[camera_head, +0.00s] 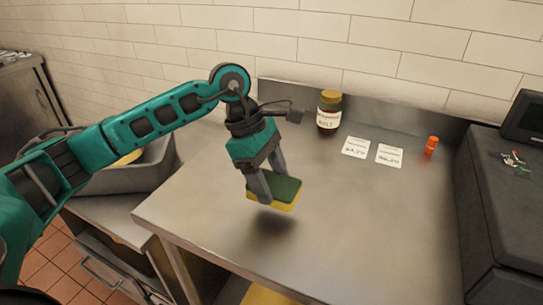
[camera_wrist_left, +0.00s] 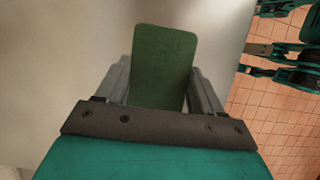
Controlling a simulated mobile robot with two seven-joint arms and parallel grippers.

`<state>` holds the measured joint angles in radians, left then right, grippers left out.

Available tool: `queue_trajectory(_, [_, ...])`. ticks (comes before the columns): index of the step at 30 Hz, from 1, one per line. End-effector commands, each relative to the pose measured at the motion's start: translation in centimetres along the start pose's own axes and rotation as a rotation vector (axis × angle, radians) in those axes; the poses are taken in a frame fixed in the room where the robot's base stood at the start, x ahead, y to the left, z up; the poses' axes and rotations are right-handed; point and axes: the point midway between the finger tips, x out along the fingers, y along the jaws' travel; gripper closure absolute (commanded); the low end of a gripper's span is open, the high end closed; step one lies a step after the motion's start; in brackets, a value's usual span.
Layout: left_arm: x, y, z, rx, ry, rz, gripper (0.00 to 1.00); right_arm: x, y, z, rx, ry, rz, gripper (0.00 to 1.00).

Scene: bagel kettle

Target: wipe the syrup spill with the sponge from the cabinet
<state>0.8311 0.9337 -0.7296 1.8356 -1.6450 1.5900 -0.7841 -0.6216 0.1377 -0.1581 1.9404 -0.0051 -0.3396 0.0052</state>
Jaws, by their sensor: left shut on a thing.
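The sponge (camera_head: 286,190) has a green top and a yellow underside. My left gripper (camera_head: 266,190) is shut on it and holds it above the steel counter (camera_head: 350,215), with a dark shadow below it. In the left wrist view the sponge's green face (camera_wrist_left: 163,65) shows between the two fingers of the left gripper (camera_wrist_left: 162,85). The cabinet cannot be made out for certain. My right gripper is not in the head view; parts of a teal arm show at the right of the left wrist view.
A malt jar (camera_head: 329,111) stands at the back of the counter. A dark register-like box (camera_head: 505,215) bounds the right side. A grey bin (camera_head: 150,168) is at left. The counter's middle is clear.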

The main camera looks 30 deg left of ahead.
Motion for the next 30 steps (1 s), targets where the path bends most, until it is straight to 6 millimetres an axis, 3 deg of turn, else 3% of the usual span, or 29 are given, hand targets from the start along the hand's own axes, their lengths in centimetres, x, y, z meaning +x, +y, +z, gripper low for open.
queue_trajectory(12, [-3.5, -0.1, 0.9, -0.006, 0.000, 0.004, 0.60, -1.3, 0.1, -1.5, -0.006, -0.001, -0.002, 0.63])
queue_trajectory(30, [-3.5, -0.1, 0.9, -0.007, 0.000, 0.004, 0.60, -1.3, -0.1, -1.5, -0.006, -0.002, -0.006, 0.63])
